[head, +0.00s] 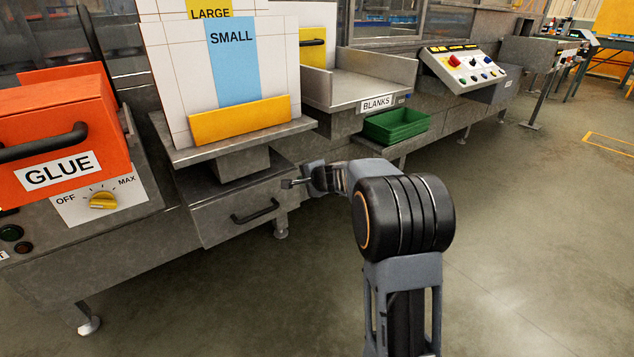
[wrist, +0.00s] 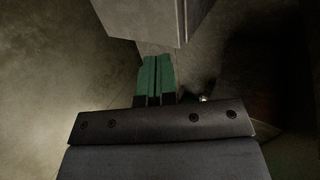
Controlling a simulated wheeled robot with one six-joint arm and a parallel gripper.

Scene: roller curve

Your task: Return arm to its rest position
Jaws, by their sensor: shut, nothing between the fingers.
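My gripper (head: 291,183) is at the end of my arm, which is bent over in the middle of the head view. It points left, in front of the grey machine near the metal drawer (head: 237,211). In the wrist view my gripper (wrist: 157,62) shows its two green fingers side by side, shut with nothing between them. A grey metal corner (wrist: 165,18) lies beyond the fingertips in the wrist view, apart from them as far as I can tell.
The orange GLUE box (head: 60,130) with a yellow knob stands at left. A SMALL panel (head: 233,70) rests on a ledge. A BLANKS tray (head: 365,85), a green bin (head: 395,124) and a control panel (head: 465,66) stand behind my arm. Floor at right is clear.

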